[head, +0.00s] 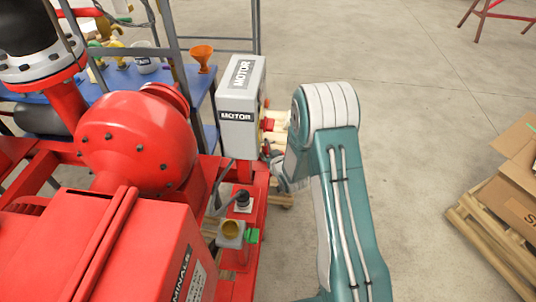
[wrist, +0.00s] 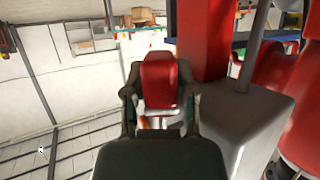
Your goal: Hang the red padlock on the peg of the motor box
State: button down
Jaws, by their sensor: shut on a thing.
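The red padlock (wrist: 159,82) is between the two dark fingers of my gripper (wrist: 159,98) in the wrist view. My gripper is shut on it. The grey motor box (head: 238,98), with MOTOR labels on its top and front, stands at the middle of the head view. Red and cream parts show at its right side, partly behind my arm; I cannot tell which is the peg. My gripper (head: 274,165) is low beside the box's right side, mostly hidden by my arm. The padlock cannot be made out in the head view.
The red pump (head: 135,140) and red terminals housing (head: 120,245) fill the left. A blue table (head: 205,85) with an orange funnel (head: 202,57) stands behind. A cardboard box (head: 512,190) on a wooden pallet (head: 490,235) is at right. Floor between is clear.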

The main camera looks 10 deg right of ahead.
jog(key=shift+c, duration=1.7)
grip_release()
jog(key=shift+s, duration=0.1)
jog(key=v, duration=1.1)
jog(key=shift+s+r, duration=0.25)
jog(key=shift+s, duration=0.05)
jog(key=shift+d, duration=0.1)
